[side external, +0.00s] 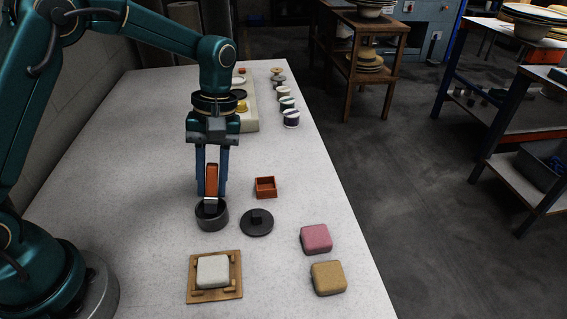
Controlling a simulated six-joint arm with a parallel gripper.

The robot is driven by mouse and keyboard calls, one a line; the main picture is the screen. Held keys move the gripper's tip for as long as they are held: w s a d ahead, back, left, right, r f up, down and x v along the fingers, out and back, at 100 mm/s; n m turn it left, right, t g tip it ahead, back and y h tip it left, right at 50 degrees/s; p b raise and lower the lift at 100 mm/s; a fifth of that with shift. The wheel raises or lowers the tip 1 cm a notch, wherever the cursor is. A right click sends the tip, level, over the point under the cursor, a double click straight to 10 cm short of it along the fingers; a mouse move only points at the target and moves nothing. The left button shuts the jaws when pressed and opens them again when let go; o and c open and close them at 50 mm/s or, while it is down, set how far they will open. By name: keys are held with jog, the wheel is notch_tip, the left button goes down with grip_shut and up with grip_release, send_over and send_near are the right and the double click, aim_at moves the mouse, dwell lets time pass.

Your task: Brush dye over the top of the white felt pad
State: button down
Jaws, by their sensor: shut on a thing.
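The white felt pad (213,271) lies on a wooden board (234,291) with small wooden blocks around it, near the front of the bench. My gripper (211,190) points straight down and is shut on a brush (211,179) with an orange handle. The brush's pale lower part is at the mouth of a round dark pot (212,222), behind the pad. Its tip is hidden, so I cannot tell whether it touches dye. A dark round lid (257,224) with a square knob lies on the bench to the right of the pot.
A small open orange box (265,187) stands behind the lid. A pink pad (316,239) and a tan pad (328,277) lie near the right edge. The bench between board and tan pad is clear.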

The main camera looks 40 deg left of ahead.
aim_at(208, 166)
jog(key=shift+s+r+v, duration=0.1)
jog(key=shift+s+v, duration=0.2)
jog(key=shift+v, duration=0.85)
jog(key=shift+s+r+v, duration=0.1)
jog(key=shift+s+v, duration=0.15)
jog(key=shift+v, duration=0.9)
jog(key=shift+s+v, duration=0.3)
jog(key=shift+v, duration=0.85)
jog(key=shift+w+r, duration=0.1)
jog(key=shift+r, duration=0.2)
jog(key=s+a+r+m+y, duration=0.25)
jog(key=a+r+m, duration=0.2)
jog(key=m, duration=0.45)
jog(key=s+d+t, duration=0.1)
jog(key=s+d, duration=0.4)
jog(key=d, duration=0.8)
jog(key=shift+n, duration=0.4)
jog(key=shift+d+x, duration=0.25)
jog(key=shift+x, duration=0.9)
jog(key=shift+d+x, duration=0.25)
jog(key=shift+x, duration=0.85)
